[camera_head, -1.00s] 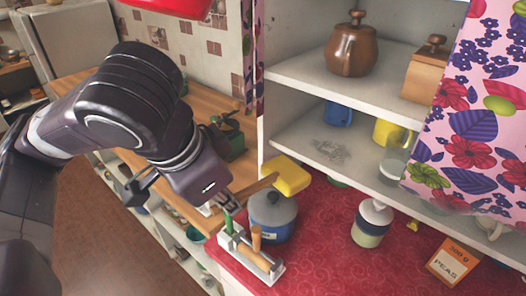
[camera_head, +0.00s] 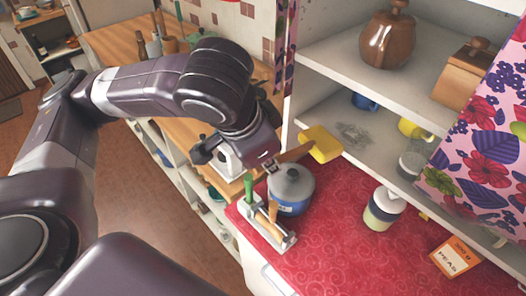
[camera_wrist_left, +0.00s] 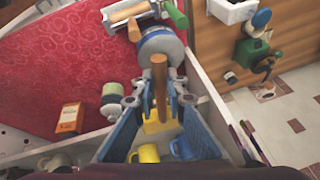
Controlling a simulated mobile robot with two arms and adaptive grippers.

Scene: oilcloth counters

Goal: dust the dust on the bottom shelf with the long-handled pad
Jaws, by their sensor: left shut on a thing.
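The long-handled pad has a yellow block (camera_head: 322,144) on a wooden handle (camera_head: 293,154). My left gripper (camera_head: 270,164) is shut on the handle. In the left wrist view, the gripper (camera_wrist_left: 160,98) has the handle between its fingers, and the yellow pad (camera_wrist_left: 160,126) points toward the mugs. The grey dust patch (camera_head: 353,135) lies on the bottom shelf (camera_head: 381,152), just right of the pad. The pad overlaps the shelf's front edge in the head view; contact cannot be told. My right gripper is not in view.
A floral curtain (camera_head: 482,170) covers the shelf's right side.

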